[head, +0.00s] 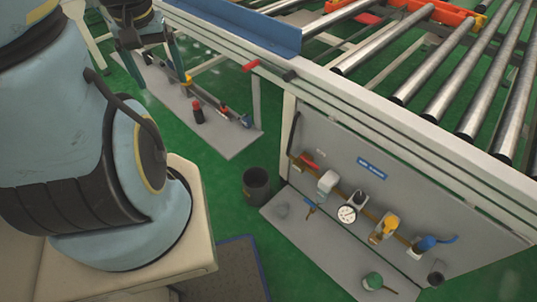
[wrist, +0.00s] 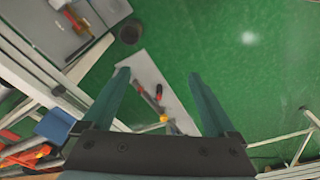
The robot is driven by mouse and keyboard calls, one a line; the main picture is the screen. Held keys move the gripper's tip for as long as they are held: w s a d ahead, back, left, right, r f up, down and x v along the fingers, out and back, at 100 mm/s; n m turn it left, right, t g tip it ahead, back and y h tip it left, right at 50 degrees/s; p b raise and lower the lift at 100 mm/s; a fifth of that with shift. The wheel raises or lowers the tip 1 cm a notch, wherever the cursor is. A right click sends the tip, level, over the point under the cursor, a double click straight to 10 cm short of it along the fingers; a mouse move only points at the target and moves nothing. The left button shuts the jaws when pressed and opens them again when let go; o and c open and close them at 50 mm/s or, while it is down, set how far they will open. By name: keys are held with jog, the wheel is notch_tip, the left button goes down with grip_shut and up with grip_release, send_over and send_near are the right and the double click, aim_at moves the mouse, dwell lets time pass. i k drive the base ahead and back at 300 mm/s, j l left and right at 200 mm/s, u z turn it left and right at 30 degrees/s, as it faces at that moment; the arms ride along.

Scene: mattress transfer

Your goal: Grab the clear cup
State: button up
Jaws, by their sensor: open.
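A darker small cup-like thing (head: 435,278) is at the right end of that panel. My gripper (wrist: 158,73) is open in the wrist view, with its two teal fingers spread wide and nothing between them. It hangs above the green floor and a grey strip, well away from both cup-like shapes. I cannot make out a clear cup in the wrist view.
A roller conveyor (head: 470,60) with a white frame stands above the panel, on the right. A black bin (head: 256,186) is on the green floor beside the panel. A gauge (head: 347,214) and several fittings line the panel. A grey strip (wrist: 180,105) holds tools.

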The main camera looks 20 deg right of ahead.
aim_at(282, 207)
jog(key=i+j, duration=0.75)
jog(key=j, duration=0.2)
jog(key=i+j+z, duration=0.1)
jog(key=z, duration=0.3)
jog(key=i+j+z, duration=0.1)
jog(key=j+z, duration=0.15)
jog(key=z, duration=0.15)
jog(key=j+z, duration=0.25)
jog(key=z, duration=0.15)
jog(key=i, duration=0.05)
